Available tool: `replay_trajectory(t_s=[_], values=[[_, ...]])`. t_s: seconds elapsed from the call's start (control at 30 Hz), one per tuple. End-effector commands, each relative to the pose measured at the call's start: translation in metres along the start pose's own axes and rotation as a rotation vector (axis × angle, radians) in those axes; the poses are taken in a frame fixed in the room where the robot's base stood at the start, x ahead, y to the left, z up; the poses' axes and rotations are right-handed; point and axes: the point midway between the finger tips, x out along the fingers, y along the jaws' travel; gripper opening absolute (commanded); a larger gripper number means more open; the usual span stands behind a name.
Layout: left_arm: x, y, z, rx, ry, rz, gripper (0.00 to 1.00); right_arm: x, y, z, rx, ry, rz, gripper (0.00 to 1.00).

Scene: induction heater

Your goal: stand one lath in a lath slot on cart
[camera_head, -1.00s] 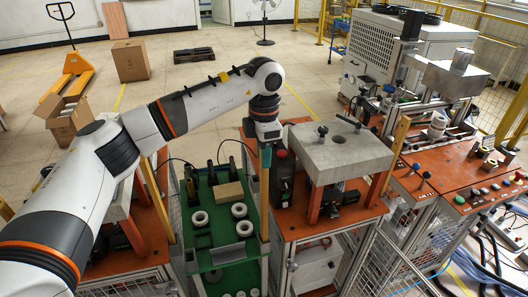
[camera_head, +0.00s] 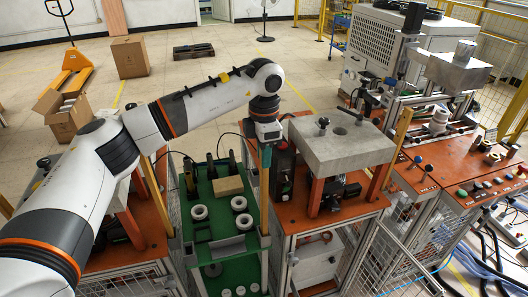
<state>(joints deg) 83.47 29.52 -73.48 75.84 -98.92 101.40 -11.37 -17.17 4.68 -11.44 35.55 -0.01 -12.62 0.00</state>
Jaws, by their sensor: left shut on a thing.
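The green cart (camera_head: 247,266) stands in the lower middle, between two orange-topped machine tables. My left arm reaches over from the left, and its gripper (camera_head: 266,153) points down above the cart's right side. It is shut on the upper end of an upright, tan wooden lath (camera_head: 264,205). The lath's lower end is at the cart's right edge; I cannot tell whether it sits inside a slot. Another lath (camera_head: 155,195) leans slightly at the cart's left side, partly behind my arm. My right gripper is not in view.
The cart carries white rings (camera_head: 199,212), a brown block (camera_head: 228,186) and dark upright tools (camera_head: 211,167). A grey block-topped machine (camera_head: 340,150) stands close to the right of the held lath. Open floor lies behind.

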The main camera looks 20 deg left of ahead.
Motion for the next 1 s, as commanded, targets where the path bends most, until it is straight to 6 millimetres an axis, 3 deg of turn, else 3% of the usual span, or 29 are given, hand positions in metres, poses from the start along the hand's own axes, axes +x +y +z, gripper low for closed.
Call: replay_trajectory(t_s=[0.5, 0.77, 0.8, 0.9, 1.0], values=[[0.017, 0.000, 0.000, 0.000, 0.000, 0.000, 0.00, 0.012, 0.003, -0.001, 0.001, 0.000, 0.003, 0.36], [0.017, 0.000, 0.000, 0.000, 0.000, 0.000, 0.00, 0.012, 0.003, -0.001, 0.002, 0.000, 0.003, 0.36], [0.017, 0.000, 0.000, 0.000, 0.000, 0.000, 0.33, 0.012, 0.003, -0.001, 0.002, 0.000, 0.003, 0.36], [0.017, 0.000, 0.000, 0.000, 0.000, 0.000, 0.50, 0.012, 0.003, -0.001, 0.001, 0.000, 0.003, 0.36], [0.017, 0.000, 0.000, 0.000, 0.000, 0.000, 0.52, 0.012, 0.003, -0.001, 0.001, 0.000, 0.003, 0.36]])
